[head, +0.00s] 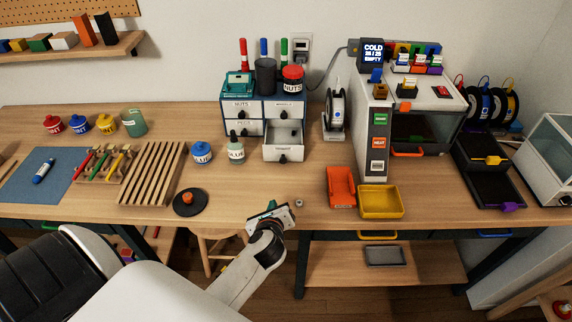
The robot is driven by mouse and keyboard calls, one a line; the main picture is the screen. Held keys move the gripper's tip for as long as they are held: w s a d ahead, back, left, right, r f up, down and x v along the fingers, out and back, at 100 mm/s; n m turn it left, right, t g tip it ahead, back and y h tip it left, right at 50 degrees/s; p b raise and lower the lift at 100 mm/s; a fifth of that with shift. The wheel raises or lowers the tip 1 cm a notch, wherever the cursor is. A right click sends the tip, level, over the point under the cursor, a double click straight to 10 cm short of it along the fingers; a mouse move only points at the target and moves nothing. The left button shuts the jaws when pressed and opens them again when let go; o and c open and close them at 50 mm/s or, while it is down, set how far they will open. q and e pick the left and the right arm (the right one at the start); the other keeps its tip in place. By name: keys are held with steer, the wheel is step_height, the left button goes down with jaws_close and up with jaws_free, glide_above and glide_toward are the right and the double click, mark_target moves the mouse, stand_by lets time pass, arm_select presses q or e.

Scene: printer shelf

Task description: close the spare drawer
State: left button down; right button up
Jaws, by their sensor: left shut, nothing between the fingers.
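A small drawer cabinet (242,108) stands at the back middle of the workbench. Its lower right drawer (284,154) is pulled out toward me, with a dark knob and a small label on its front; the label is too small to read surely. The other drawers look shut. My left gripper (270,212) is shut and empty at the front edge of the bench, in front of and below the open drawer and apart from it. My right gripper is not in view.
A glue jar (236,151) and a blue jar (202,152) stand left of the open drawer. The bench between drawer and gripper is mostly clear. A printer (420,105) stands right.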

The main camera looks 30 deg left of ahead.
mark_target(283, 161)
arm_select(q)
steer(key=w+m, duration=0.1)
steer(key=w+r+m+t, duration=0.1)
steer(key=m, duration=0.1)
steer(key=w+r+m, duration=0.1)
steer(key=m, duration=0.1)
steer(key=shift+w+a+t+y, duration=0.1)
steer(key=shift+w+t+y, duration=0.2)
steer(key=shift+w+t, duration=0.1)
steer(key=shift+m, duration=0.3)
steer(key=x, duration=1.2)
steer(key=shift+w+a+r+p, duration=0.25)
steer(key=shift+w+r+p, duration=0.05)
steer(key=shift+w+a+f, duration=0.1)
steer(key=shift+w+a, duration=0.15)
steer(key=shift+w, duration=0.25)
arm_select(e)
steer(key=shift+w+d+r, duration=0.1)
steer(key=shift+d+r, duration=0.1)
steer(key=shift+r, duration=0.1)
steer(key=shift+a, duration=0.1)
